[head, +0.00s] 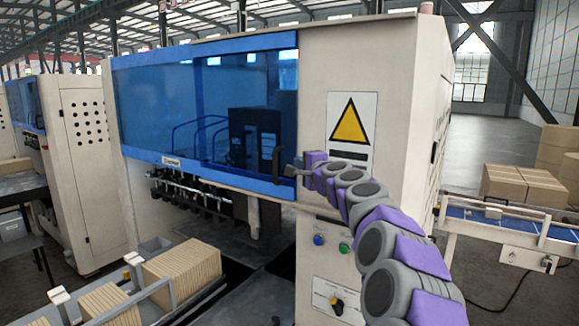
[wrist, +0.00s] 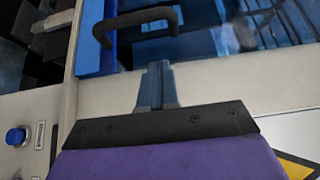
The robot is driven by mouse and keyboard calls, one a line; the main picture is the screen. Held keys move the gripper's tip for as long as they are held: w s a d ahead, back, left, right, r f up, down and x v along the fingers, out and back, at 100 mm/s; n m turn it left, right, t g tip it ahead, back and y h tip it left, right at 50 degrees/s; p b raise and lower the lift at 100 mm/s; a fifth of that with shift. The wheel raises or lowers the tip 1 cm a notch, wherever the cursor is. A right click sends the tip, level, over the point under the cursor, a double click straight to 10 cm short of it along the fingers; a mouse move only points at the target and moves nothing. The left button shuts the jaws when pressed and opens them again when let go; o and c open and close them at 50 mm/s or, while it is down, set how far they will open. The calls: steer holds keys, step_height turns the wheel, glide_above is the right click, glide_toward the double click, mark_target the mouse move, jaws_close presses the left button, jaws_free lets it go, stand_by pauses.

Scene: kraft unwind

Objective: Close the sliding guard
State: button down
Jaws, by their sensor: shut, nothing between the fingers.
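The sliding guard (head: 205,110) is a blue-framed, see-through blue panel across the front of the cream machine. Its right edge lies against the cream housing, and I see no gap there in the head view. A dark bar handle (head: 277,165) sits near its lower right corner. In the wrist view the handle (wrist: 137,24) is a black loop on the guard's blue frame (wrist: 90,40). My gripper (head: 293,171) is just right of the handle in the head view. In the wrist view my gripper (wrist: 156,72) is shut and empty, its fingertips pointing toward the handle, apart from it.
A cream panel (head: 325,262) below right carries blue and green buttons and a knob. A yellow warning sign (head: 350,122) is on the housing behind my arm. Stacked cardboard (head: 182,268) lies at the lower left. A blue conveyor (head: 510,220) with boxes stands at right.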

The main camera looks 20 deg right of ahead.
steer(key=s+b, duration=0.1)
steer(key=s, duration=0.6)
steer(key=shift+d+b, duration=0.25)
steer(key=shift+b, duration=0.1)
